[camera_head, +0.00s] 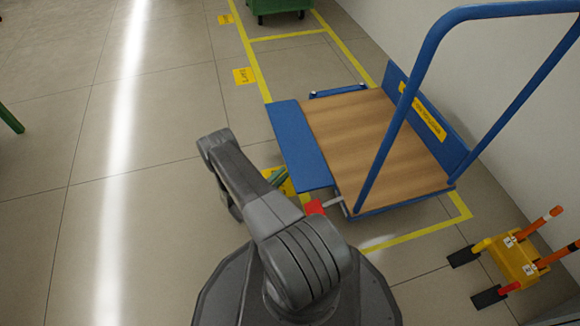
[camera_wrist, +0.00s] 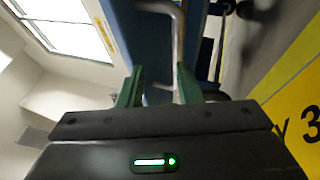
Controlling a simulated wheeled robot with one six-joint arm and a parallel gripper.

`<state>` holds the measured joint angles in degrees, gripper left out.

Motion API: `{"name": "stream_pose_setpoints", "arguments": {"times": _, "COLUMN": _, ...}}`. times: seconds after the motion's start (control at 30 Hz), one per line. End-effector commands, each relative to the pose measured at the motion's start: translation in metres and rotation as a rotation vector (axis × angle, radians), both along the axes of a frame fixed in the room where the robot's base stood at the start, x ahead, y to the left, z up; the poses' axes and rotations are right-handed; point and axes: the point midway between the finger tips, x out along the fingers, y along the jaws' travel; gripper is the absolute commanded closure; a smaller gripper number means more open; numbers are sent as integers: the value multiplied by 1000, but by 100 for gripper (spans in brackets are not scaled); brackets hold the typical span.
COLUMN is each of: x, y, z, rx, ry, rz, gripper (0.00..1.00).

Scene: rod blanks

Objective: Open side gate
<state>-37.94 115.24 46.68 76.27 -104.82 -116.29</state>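The side gate (camera_head: 300,150) is a blue panel along the left side of the cart; it looks upright, its outer face towards my arm. In the wrist view it is the blue face (camera_wrist: 142,45) ahead, with a grey bent bar handle (camera_wrist: 178,55) on it. My gripper (camera_head: 279,177) is low beside the gate's outer face. Its green fingers (camera_wrist: 159,88) are apart, and the lower part of the handle shows between them. I cannot tell whether they touch it. A red piece (camera_head: 314,207) with a grey lever (camera_head: 334,202) is at the gate's near end.
The cart has a wooden deck (camera_head: 368,140), a blue push bar (camera_head: 393,135) and a far side panel (camera_head: 430,120). A yellow floor sign (camera_wrist: 295,105) lies close by. An orange-handled yellow item (camera_head: 515,258) stands at right.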

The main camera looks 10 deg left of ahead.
Motion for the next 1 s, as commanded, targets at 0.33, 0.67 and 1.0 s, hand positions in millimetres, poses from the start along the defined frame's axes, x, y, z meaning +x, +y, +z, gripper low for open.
{"name": "stream_pose_setpoints", "arguments": {"times": 0.33, "x": -46, "y": 45, "z": -24, "rx": 1, "ry": 2, "rz": 3, "gripper": 68}}
{"name": "stream_pose_setpoints", "arguments": {"times": 0.67, "x": -56, "y": 53, "z": -27, "rx": 1, "ry": 4, "rz": 0, "gripper": 68}}
{"name": "stream_pose_setpoints", "arguments": {"times": 1.0, "x": -56, "y": 53, "z": -13, "rx": 1, "ry": 4, "rz": 0, "gripper": 100}}
